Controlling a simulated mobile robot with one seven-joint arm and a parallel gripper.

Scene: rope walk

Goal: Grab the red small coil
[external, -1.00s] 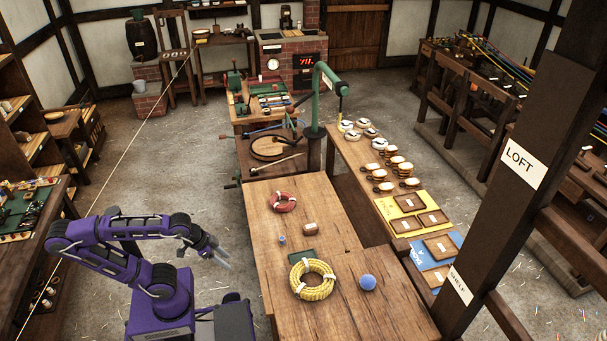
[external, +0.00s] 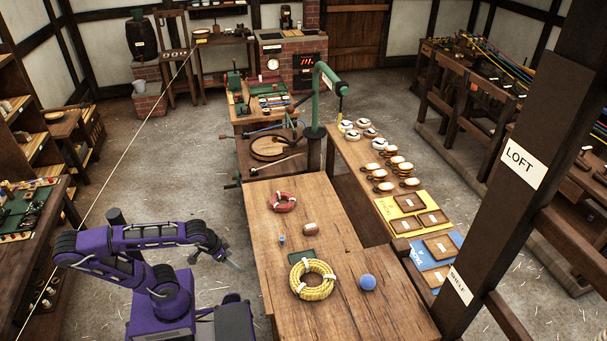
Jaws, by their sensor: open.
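The small red coil (external: 283,202) lies flat near the far left part of the wooden table, with pale ties around it. My gripper (external: 236,265) hangs over the floor just left of the table's left edge, pointing down and to the right. It is open, with nothing seen between its fingers. It is apart from the coil, which lies farther back and to the right. Nothing covers the coil.
The table (external: 345,325) also bears a large yellow coil (external: 313,279), a blue ball (external: 367,282), a small brown block (external: 310,229), a small blue item (external: 282,240) and a dark green pad (external: 302,257). A dark post (external: 520,180) stands at the right.

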